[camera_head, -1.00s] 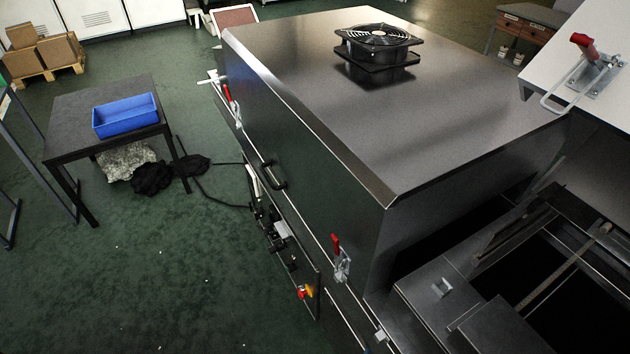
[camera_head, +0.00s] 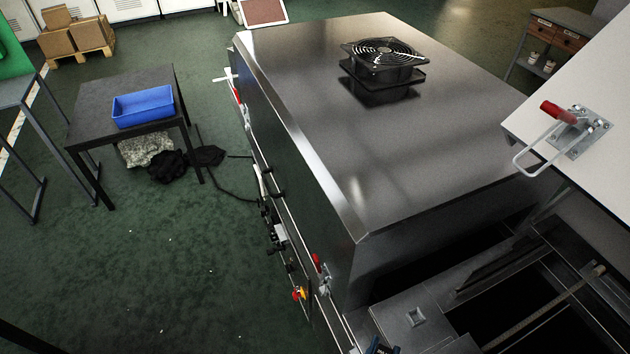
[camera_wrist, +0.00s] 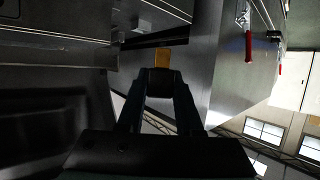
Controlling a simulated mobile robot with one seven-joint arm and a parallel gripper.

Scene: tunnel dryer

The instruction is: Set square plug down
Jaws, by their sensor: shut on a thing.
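In the wrist view my gripper (camera_wrist: 160,76) is shut, its two dark fingers converging on a small dark block. This block, which I take to be the square plug (camera_wrist: 160,86), sits between the fingertips; its lower side and exact shape are lost in shadow. A tan-orange patch (camera_wrist: 163,58) shows just beyond the fingertips, close to a metal wall. I cannot tell whether the plug touches any surface.
The dryer housing (camera_head: 330,120) carries a black fan (camera_head: 383,52) on top. A raised white panel with a red-handled clamp (camera_head: 575,120) is at right, above an open dark frame.

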